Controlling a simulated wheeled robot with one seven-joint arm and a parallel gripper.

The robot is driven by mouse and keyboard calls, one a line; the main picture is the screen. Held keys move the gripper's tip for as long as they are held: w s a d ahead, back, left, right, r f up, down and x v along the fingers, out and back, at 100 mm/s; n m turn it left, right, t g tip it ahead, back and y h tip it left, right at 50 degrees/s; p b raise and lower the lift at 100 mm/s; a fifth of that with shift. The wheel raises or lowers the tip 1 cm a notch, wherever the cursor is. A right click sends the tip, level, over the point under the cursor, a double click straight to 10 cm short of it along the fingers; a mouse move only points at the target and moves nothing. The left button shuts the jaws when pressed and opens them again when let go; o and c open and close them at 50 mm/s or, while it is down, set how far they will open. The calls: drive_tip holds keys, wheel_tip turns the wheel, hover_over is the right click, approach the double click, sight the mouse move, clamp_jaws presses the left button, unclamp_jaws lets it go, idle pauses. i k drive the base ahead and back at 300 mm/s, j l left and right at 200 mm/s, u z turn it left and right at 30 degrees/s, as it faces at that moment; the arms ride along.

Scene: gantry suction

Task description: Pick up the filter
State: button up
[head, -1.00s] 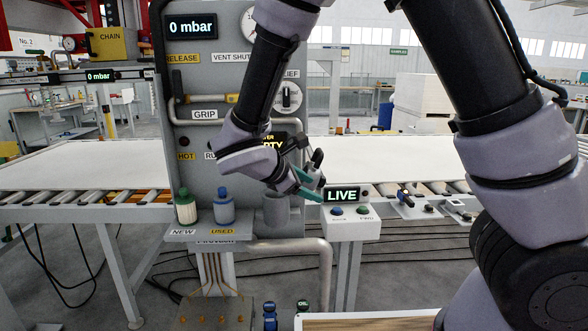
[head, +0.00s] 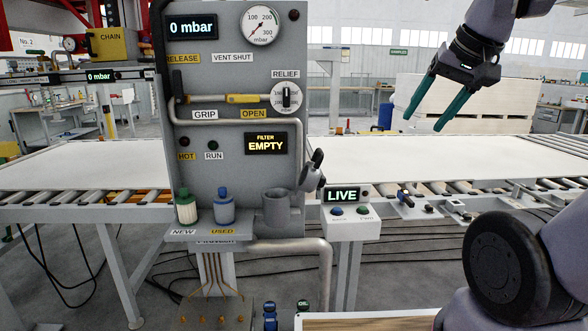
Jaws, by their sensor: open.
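Two filters stand on the small shelf of the grey panel in the head view. The filter with a green cap and pale body (head: 187,207) is above the NEW label. The blue filter (head: 223,207) is above the USED label. The filter housing (head: 277,210), a grey cup to their right, has its dark lid (head: 312,170) swung open to the right side. The filter display (head: 266,144) reads EMPTY. My gripper (head: 424,120) is open and empty, high at the upper right, well apart from the filters, with its teal fingers pointing down and left.
The grey panel (head: 235,70) carries a gauge, a yellow-handled valve, a relief knob and a 0 mbar display. A LIVE control box (head: 349,215) stands right of the housing. White sheets lie on roller conveyors at both sides. The space before the shelf is clear.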

sight(186, 202)
drive_tip(key=j+z, duration=0.2)
drive_tip(key=j, duration=1)
drive_tip(key=k+j+z, duration=0.2)
drive_tip(key=j, duration=1)
drive_tip(key=i, duration=0.1)
